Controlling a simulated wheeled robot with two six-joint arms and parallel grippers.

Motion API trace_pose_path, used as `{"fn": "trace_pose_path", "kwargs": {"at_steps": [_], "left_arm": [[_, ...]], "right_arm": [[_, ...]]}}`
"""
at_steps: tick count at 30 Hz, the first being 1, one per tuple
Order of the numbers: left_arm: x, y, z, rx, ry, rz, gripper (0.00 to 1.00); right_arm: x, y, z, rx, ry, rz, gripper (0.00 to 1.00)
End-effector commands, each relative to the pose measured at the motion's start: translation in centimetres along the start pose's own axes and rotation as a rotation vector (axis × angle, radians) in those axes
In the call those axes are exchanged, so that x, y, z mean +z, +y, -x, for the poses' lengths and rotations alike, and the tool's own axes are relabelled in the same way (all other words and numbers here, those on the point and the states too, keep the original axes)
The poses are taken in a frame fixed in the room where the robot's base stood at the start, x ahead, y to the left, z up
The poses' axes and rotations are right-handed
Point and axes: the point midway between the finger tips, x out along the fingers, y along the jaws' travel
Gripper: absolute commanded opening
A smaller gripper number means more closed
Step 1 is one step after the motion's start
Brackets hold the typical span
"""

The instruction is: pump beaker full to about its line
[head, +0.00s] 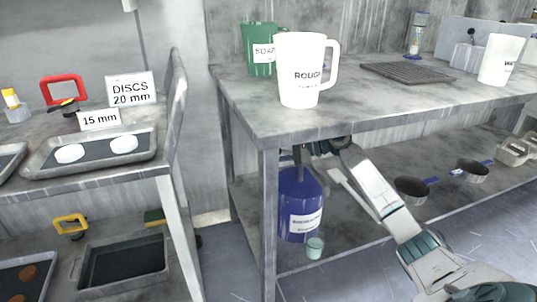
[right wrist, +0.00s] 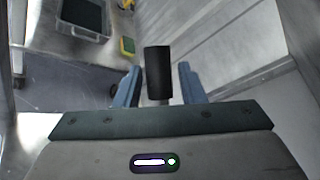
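The blue container (head: 296,208) stands on the lower shelf under the right bench, with a white label and a dark pump (head: 299,156) rising from its top. The small pale green beaker (head: 315,247) stands on the shelf just in front of it; its fill level is too small to tell. My right gripper reaches under the bench top near the pump, partly hidden by the bench edge. In the right wrist view, my right gripper (right wrist: 160,85) is open, with a black block (right wrist: 158,73) between its fingers and gaps at both sides. My left gripper is not in view.
The bench top (head: 350,112) hangs over the lower shelf. Dark pans (head: 411,188) sit right of my right arm. The white ROUGH jug (head: 300,75) stands near the bench's front corner. A left bench (head: 110,176) stands across a narrow gap.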

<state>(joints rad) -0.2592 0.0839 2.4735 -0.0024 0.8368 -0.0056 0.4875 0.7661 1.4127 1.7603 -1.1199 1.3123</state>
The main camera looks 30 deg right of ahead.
Motion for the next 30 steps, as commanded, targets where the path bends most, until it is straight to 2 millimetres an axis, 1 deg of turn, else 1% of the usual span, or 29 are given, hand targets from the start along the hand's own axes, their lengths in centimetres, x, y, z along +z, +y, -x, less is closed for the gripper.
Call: {"fn": "trace_pose_path", "kwargs": {"at_steps": [1,3,6,14,15,20,21,26,30], "left_arm": [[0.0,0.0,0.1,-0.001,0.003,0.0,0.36],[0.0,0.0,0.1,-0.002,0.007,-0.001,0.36],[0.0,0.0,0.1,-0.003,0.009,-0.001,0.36],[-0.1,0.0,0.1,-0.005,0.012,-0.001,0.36],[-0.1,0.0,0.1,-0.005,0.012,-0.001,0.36],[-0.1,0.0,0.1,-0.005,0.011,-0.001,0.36],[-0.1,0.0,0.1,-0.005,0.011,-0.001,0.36],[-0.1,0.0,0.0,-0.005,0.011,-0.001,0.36],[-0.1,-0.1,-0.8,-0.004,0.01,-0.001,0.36]], "right_arm": [[0.0,0.1,-0.8,-0.001,-0.003,-0.001,0.36],[0.0,0.1,-1.5,-0.001,-0.002,0.0,0.36],[0.0,0.1,-2.0,0.001,-0.001,0.0,0.36],[0.0,0.1,-2.2,0.002,0.001,0.0,0.36],[0.0,0.1,-2.2,0.002,0.001,0.001,0.34],[0.0,0.1,-2.2,0.001,0.001,0.001,0.03],[0.0,0.1,-2.2,0.001,0.001,0.001,0.0],[0.0,0.1,-2.2,0.002,0.001,0.001,0.0],[0.1,0.0,-2.2,0.006,0.008,0.01,0.0]]}}
